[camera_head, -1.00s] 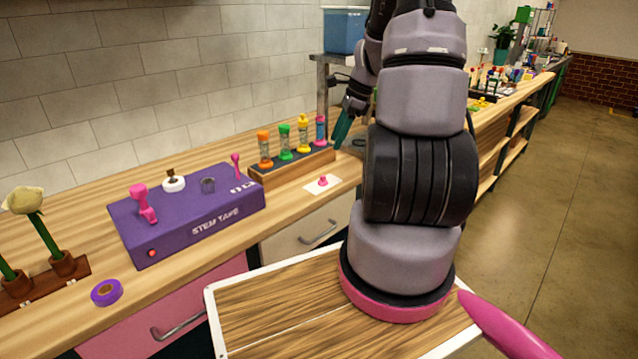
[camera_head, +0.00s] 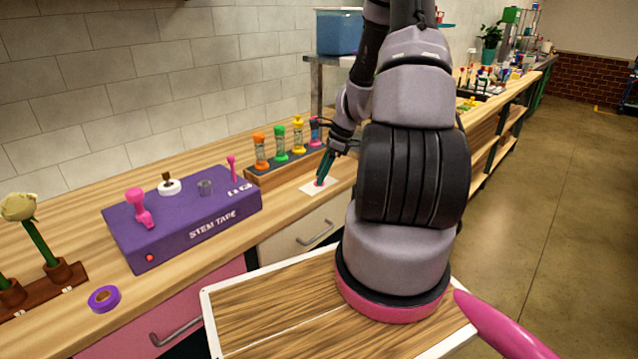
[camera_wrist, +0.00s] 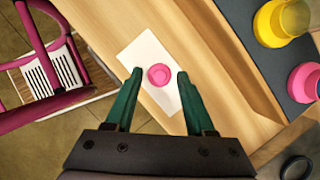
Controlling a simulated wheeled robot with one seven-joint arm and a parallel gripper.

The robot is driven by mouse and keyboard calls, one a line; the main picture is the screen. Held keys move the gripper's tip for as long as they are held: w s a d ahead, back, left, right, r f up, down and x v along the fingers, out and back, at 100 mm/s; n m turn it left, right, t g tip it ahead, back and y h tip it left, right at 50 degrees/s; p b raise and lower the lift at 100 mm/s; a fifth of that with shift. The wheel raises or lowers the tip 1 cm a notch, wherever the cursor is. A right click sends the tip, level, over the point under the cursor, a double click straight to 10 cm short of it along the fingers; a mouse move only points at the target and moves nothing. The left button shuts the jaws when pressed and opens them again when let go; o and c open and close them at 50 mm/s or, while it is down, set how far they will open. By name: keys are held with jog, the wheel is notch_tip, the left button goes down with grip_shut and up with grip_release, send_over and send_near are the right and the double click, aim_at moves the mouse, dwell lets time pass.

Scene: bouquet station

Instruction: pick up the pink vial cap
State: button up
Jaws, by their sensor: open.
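The pink vial cap (camera_wrist: 159,75) lies on a white card (camera_wrist: 147,50) on the wooden counter. In the wrist view it sits between the green fingertips of my gripper (camera_wrist: 159,76), which are open with a gap on both sides of it. In the head view my gripper (camera_head: 323,170) points down over the card (camera_head: 308,188), and its fingers hide most of the cap (camera_head: 319,183). I cannot tell the exact height of the fingertips above the card.
A rack (camera_head: 252,179) with several colored vials stands just behind the card. A purple stem tape box (camera_head: 180,220) stands to the left, with a purple tape roll (camera_head: 104,298) near the counter's front. The counter (camera_head: 283,208) around the card's front is clear.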

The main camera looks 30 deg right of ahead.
jog(key=shift+a+f, duration=0.1)
jog(key=shift+f, duration=0.15)
grip_shut()
